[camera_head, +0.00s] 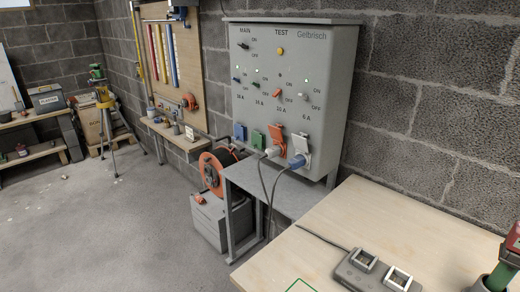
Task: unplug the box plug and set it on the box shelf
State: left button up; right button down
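The grey distribution box (288,125) hangs on the block wall, marked MAIN and TEST. Along its lower front are a blue socket lid (240,132), a green lid (257,140), a raised orange lid (277,138) and a raised white lid (300,144). A white plug (271,152) sits under the orange lid. A blue plug (296,161) sits under the white lid. Dark cables hang from both plugs. I cannot tell which one is the box plug. The grey box shelf (285,196) under the box looks bare apart from the cables. Neither gripper is in view.
A wooden table (370,212) fills the lower right, with a grey two-part block (350,267) and its cable. A green and red item (505,265) stands at the right edge. An orange reel (211,172) stands left of the shelf on a grey case (210,215).

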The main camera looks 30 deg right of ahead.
aim_at(274, 151)
jog(key=k, duration=1.2)
jog(key=u, duration=0.35)
jog(key=i, duration=1)
jog(key=u, duration=0.45)
jog(key=i, duration=2.25)
jog(key=z, duration=1.3)
jog(key=i, duration=1.15)
jog(key=z, duration=1.45)
jog(key=i, duration=0.25)
jog(key=z, duration=0.05)
